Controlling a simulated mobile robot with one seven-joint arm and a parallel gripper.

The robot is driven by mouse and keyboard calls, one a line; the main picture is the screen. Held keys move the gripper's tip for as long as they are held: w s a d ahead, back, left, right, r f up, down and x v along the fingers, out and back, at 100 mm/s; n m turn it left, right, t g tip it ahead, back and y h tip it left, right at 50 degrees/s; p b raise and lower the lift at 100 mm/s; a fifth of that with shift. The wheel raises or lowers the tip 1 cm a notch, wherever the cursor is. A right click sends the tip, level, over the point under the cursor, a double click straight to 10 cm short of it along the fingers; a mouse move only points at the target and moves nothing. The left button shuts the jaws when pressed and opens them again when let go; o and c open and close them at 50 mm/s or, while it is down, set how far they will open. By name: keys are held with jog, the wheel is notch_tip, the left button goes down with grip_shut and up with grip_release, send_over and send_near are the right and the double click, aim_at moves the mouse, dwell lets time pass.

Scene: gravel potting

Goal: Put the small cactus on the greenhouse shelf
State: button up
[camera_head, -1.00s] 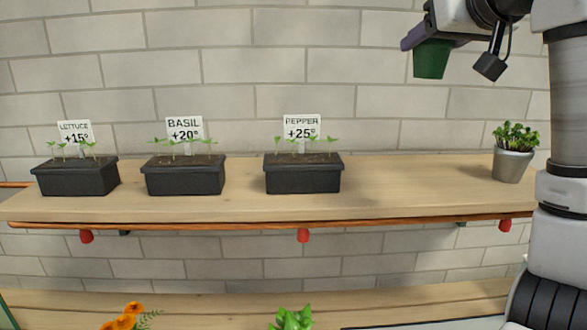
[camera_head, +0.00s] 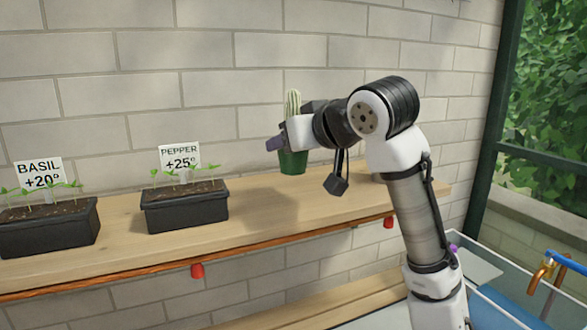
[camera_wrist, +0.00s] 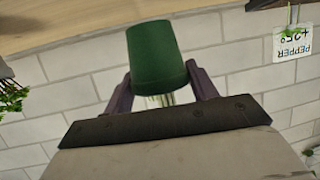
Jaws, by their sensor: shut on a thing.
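The small cactus (camera_head: 293,104) is pale green and stands upright in a green pot (camera_head: 293,163). My gripper (camera_head: 277,143) is shut on the pot and holds it up in front of the wall, at the shelf's height or above it; I cannot tell the gap. In the wrist view the green pot (camera_wrist: 157,54) sits between the two purple fingers, with only a bit of the cactus showing beneath it. The greenhouse shelf (camera_head: 125,234) is a long wooden board along the brick wall. My arm hides part of its right side.
The pepper planter (camera_head: 187,208) and basil planter (camera_head: 48,230) stand on the shelf to the left. The shelf between the pepper planter and my arm looks clear. A potted plant (camera_wrist: 10,95) shows at the wrist view's left edge.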

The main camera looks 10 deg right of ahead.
aim_at(301, 169)
jog(key=shift+f, duration=2.7)
jog(key=shift+f, duration=0.1)
jog(key=o, duration=1.2)
jog(key=shift+s, duration=0.1)
jog(key=b+v, duration=0.2)
jog(key=v, duration=1)
